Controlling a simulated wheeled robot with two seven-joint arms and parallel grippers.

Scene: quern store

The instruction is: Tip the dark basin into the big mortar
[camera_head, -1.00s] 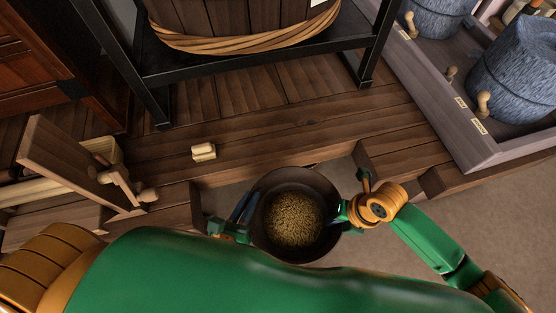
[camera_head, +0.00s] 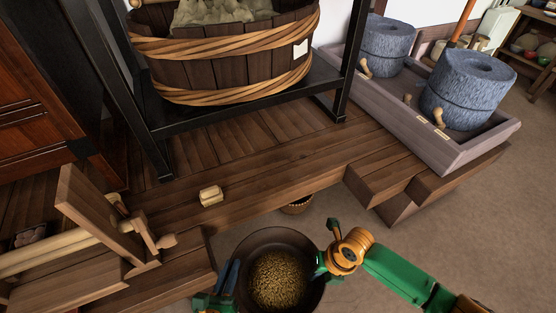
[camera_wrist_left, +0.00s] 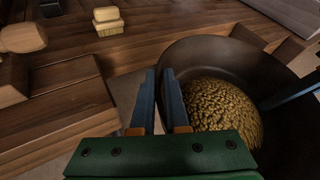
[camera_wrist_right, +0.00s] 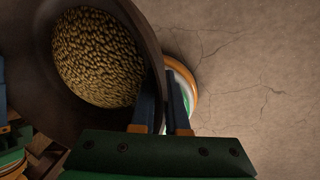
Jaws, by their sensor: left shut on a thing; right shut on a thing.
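The dark basin (camera_head: 302,244) is a round, deep bowl, roughly level in the head view, with yellow-brown grain (camera_head: 280,278) inside. My left gripper (camera_head: 231,276) is shut on its left rim; the basin (camera_wrist_left: 205,55) and the gripper's blue fingers (camera_wrist_left: 166,75) fill the left wrist view. My right gripper (camera_head: 321,264) is shut on its right rim; the right wrist view shows the basin wall (camera_wrist_right: 143,40) at its fingers (camera_wrist_right: 162,85). The basin is held over the floor, in front of the wooden platform. I cannot make out which thing is the big mortar.
A wooden platform (camera_head: 270,178) holds a small yellowish block (camera_head: 210,195) and a wooden frame (camera_head: 100,215). A rope-bound tub (camera_head: 215,62) stands on a black rack. Two grey stone querns (camera_head: 462,88) sit in a tray at right. Floor (camera_head: 440,225) is clear at right.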

